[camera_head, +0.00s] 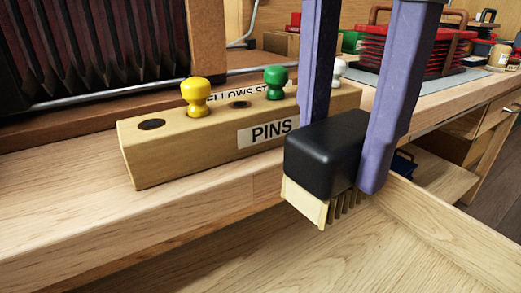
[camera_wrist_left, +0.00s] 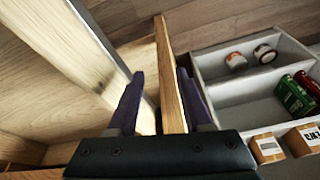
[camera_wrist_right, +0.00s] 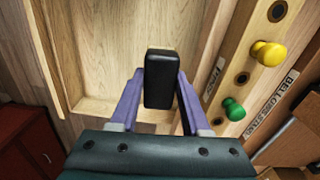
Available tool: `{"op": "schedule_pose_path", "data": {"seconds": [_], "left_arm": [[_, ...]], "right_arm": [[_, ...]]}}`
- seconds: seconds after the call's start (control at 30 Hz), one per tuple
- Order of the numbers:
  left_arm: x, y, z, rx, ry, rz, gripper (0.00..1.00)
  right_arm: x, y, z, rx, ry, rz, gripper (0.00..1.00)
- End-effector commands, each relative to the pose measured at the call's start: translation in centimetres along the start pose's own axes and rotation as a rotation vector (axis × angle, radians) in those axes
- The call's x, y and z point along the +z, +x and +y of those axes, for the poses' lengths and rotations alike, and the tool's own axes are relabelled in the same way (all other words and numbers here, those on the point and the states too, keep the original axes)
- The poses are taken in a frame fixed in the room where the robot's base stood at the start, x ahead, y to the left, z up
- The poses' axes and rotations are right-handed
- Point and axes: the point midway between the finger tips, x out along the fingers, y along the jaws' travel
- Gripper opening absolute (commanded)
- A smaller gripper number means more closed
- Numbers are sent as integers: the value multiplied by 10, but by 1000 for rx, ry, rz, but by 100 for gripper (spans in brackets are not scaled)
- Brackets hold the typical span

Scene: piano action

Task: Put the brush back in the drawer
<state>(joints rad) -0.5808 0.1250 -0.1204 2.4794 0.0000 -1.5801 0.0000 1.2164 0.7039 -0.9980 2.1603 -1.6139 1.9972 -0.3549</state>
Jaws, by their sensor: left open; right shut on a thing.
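The brush (camera_head: 322,152) has a black block top and pale bristles below. My right gripper (camera_head: 343,158) is shut on its black block and holds it above the open wooden drawer (camera_head: 225,255). In the right wrist view the brush (camera_wrist_right: 158,82) sits between the purple fingers, with the drawer's pale floor (camera_wrist_right: 105,45) beyond it. My left gripper (camera_wrist_left: 163,98) is open, its fingers on either side of an upright wooden board (camera_wrist_left: 169,80), apparently the drawer's front; I cannot tell whether they touch it. It is outside the head view.
A wooden PINS block (camera_head: 190,150) with a yellow peg (camera_head: 196,96) and a green peg (camera_head: 276,80) stands on the bench beside the drawer. A grey compartment tray (camera_wrist_left: 225,95) with jars, cans and boxes lies right of the board. Red stacked items (camera_head: 410,48) stand farther back.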

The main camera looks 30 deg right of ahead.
Motion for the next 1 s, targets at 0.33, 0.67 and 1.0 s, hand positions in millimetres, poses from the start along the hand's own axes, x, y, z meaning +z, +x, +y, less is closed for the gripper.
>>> {"op": "schedule_pose_path", "data": {"seconds": [0.33, 0.67, 1.0], "left_arm": [[11, 37, 3, 4, -5, 2, 50], [22, 74, 5, 7, -9, 3, 50], [26, 84, 5, 5, -8, 3, 50]], "right_arm": [[1, 61, 3, 3, 77, -3, 2], [0, 152, 3, 2, 78, -1, 2], [0, 185, 2, -2, 77, -1, 2]]}}
